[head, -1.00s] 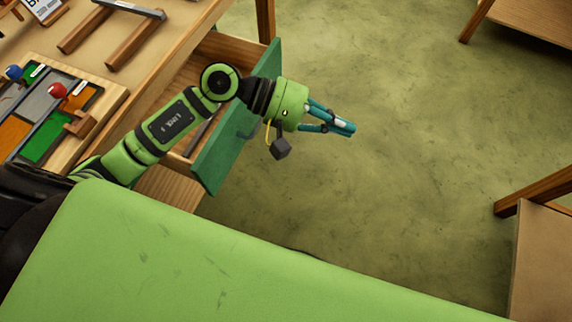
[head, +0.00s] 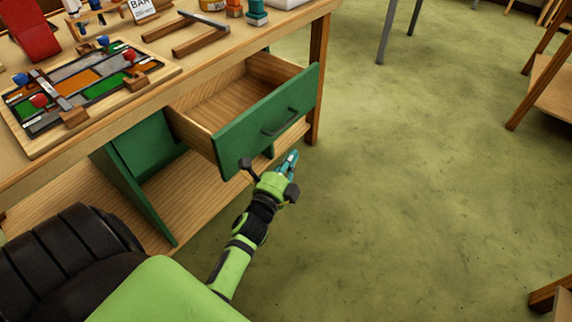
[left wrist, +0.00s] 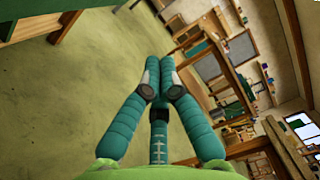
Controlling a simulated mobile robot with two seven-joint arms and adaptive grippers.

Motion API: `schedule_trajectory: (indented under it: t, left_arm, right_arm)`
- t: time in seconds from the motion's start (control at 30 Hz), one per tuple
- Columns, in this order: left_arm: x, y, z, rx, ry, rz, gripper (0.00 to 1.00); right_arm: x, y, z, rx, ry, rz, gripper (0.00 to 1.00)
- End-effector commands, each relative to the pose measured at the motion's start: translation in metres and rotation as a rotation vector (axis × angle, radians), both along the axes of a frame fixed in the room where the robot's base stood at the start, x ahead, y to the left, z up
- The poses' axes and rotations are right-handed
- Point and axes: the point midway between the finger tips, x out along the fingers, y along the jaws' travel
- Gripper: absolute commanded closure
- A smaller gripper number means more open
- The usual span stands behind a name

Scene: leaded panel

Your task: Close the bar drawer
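The bar drawer (head: 268,118) under the workbench is pulled out. It has a green front with a dark handle (head: 280,123), and its bare wooden inside shows. My left gripper (head: 291,158) is in front of and below the drawer front in the head view, close to its lower edge; I cannot tell whether it touches. In the left wrist view its teal fingers (left wrist: 159,72) come together at the tips with nothing between them. The drawer is not clearly seen in the left wrist view. My right gripper is out of view.
The workbench (head: 185,88) carries a leaded panel (head: 75,88) on a board, a BAR card (head: 143,9) and a wooden rack (head: 188,36). A bench leg (head: 318,85) stands right of the drawer. The green floor (head: 420,170) in front is clear.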

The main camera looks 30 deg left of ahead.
Motion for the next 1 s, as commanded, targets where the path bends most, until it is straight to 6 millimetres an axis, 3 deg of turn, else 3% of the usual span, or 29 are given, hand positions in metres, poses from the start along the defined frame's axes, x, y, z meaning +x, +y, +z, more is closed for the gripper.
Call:
schedule_trajectory:
  t: [0.23,0.5,1.0]
  left_arm:
    - [0.054,0.009,0.004,0.003,-0.003,-0.002,1.0]
    - [0.054,0.042,0.01,0.005,-0.001,-0.003,1.0]
    - [0.054,0.048,0.011,0.004,-0.002,-0.003,1.0]
  right_arm:
    - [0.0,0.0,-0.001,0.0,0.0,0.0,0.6]
    - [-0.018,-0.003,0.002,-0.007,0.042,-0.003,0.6]
    - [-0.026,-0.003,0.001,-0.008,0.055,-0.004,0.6]
